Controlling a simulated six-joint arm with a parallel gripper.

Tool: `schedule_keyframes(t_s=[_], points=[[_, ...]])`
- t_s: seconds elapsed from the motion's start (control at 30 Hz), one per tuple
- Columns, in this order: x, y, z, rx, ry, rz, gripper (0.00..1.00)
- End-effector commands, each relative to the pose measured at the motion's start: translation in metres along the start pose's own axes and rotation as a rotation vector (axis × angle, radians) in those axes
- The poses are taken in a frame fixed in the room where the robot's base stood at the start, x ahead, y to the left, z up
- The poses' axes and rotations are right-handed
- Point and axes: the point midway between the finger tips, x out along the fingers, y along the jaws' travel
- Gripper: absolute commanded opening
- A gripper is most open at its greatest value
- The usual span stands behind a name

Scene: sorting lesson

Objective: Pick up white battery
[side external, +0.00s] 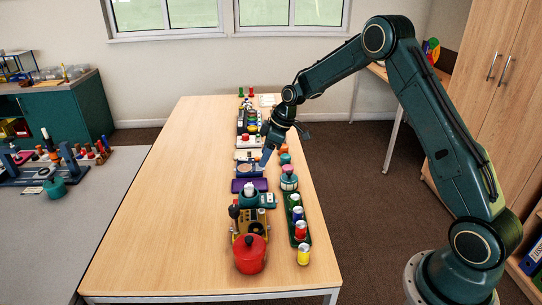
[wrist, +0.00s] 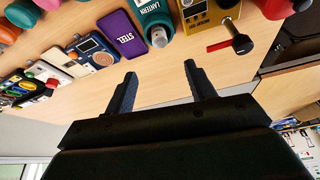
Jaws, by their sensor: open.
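A green tray (side external: 304,239) on the right side of the table holds a row of upright cylinders like batteries. The one at its far end is white with a metallic top, the white battery (side external: 295,201). Another whitish cylinder (side external: 249,188) stands in the teal lantern base (side external: 262,201); I cannot tell if it is a battery too. In the wrist view this cylinder (wrist: 158,37) sits on the teal piece marked LANTERN (wrist: 154,15). My gripper (side external: 264,163) is above the middle of the table, beyond the tray. Its fingers are apart and empty in the wrist view (wrist: 160,70).
Blue (side external: 298,214), red (side external: 301,230) and yellow (side external: 303,254) cylinders stand nearer than the white battery. A purple STEEL plate (side external: 249,185), a brass device (side external: 247,225) and a red pot (side external: 249,253) lie near the lantern base. The table's left half is clear.

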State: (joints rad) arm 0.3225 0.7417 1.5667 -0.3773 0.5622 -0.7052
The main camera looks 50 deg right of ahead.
Motion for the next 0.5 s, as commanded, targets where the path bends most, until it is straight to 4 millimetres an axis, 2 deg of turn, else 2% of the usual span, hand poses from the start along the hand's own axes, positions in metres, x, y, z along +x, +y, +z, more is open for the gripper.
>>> schedule_keyframes(t_s=[0.27,0.5], points=[[0.017,-0.001,0.0,0.001,-0.003,-0.002,0.55],[0.052,-0.001,0.001,0.001,-0.002,-0.002,0.55]])
